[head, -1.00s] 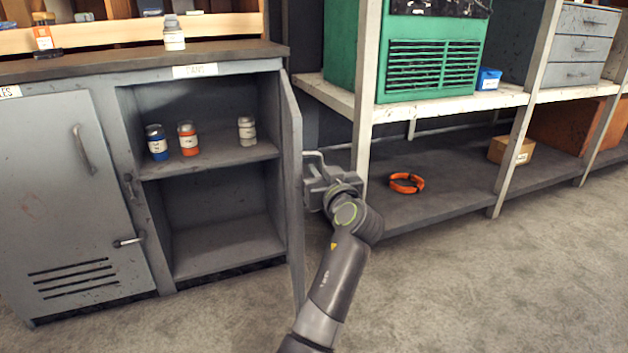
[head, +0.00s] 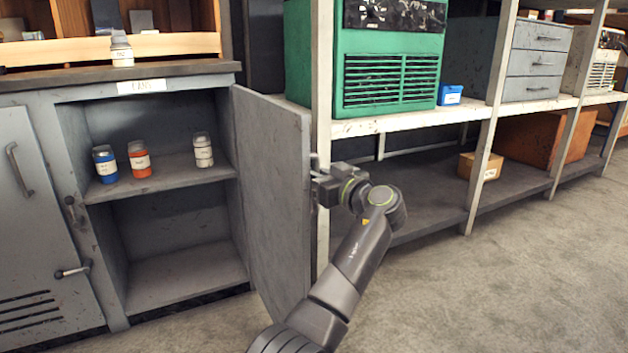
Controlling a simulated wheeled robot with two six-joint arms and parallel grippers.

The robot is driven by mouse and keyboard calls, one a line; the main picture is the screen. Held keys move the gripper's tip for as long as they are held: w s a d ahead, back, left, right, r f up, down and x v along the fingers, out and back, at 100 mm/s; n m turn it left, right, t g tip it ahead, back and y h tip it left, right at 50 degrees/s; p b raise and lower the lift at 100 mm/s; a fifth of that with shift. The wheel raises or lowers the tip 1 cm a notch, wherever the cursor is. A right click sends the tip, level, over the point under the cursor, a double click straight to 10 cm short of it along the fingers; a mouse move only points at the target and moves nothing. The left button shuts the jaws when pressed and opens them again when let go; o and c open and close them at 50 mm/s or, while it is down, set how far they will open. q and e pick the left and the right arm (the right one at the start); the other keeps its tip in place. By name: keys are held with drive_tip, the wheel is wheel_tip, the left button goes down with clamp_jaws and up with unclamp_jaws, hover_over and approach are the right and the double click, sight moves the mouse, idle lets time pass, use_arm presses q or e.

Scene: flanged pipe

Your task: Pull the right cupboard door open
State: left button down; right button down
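The right cupboard door (head: 272,190) stands wide open on the right side of the grey cupboard, with its inner face toward me. My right gripper (head: 318,178) is on the outer side of this door, by its free edge. It appears closed around the door's handle (head: 314,162), of which only a small part shows; the fingertips are mostly hidden by the door edge. The open compartment (head: 180,277) shows a shelf with a blue jar (head: 105,165), an orange jar (head: 139,160) and a pale jar (head: 203,151). My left gripper is not in view.
The shut left door (head: 40,240) is beside the compartment. A white-edged rack (head: 395,122) with a green machine (head: 385,65) stands close behind my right gripper. A cardboard box (head: 480,166) sits on its lower shelf. The floor (head: 490,300) at the right front is clear.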

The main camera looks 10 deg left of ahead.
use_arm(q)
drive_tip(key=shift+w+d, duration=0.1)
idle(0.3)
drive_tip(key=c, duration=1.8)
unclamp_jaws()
